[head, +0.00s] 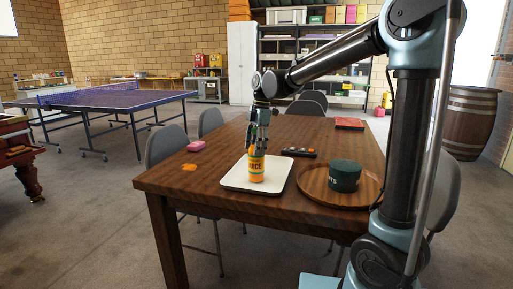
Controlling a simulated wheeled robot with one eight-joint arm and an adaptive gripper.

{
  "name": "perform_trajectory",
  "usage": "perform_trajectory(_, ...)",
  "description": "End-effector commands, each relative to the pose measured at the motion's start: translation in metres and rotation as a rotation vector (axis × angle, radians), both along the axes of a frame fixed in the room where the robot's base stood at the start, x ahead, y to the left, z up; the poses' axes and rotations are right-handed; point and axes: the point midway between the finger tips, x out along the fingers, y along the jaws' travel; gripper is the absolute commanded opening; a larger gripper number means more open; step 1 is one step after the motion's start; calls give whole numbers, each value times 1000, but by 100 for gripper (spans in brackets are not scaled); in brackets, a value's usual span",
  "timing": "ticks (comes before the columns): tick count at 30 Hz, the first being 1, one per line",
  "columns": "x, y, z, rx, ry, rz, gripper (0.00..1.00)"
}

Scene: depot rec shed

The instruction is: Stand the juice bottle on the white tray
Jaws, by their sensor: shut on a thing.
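The juice bottle (257,171) is orange with a printed label and stands upright over the white tray (236,183). Its base appears to meet the tray, though a small gap is hard to rule out. My gripper (258,148) comes down from above and is shut on the bottle's upper part, hiding its top. The white tray lies flat on the brown wooden table (213,198), near the table's front left part, and holds nothing else that I can see.
A round wooden tray (315,193) with a dark green tin (344,176) is at the right. A black remote-like object (299,152) lies behind the white tray. A pink item (196,146) and an orange item (189,167) lie left. A red book (350,123) is farther back. Grey chairs surround the table.

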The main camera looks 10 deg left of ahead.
Motion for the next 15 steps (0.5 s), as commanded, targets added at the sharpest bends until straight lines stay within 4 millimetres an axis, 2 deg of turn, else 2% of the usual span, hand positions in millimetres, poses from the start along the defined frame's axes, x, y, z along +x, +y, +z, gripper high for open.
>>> perform_trajectory(4, 0, 0, -1, 0, 0, 0, 0)
perform_trajectory(5, 0, 0, -2, 0, 0, 0, 55)
perform_trajectory(7, 0, 0, -2, 0, 0, 0, 71)
perform_trajectory(15, 0, 0, -1, 0, 0, 0, 73)
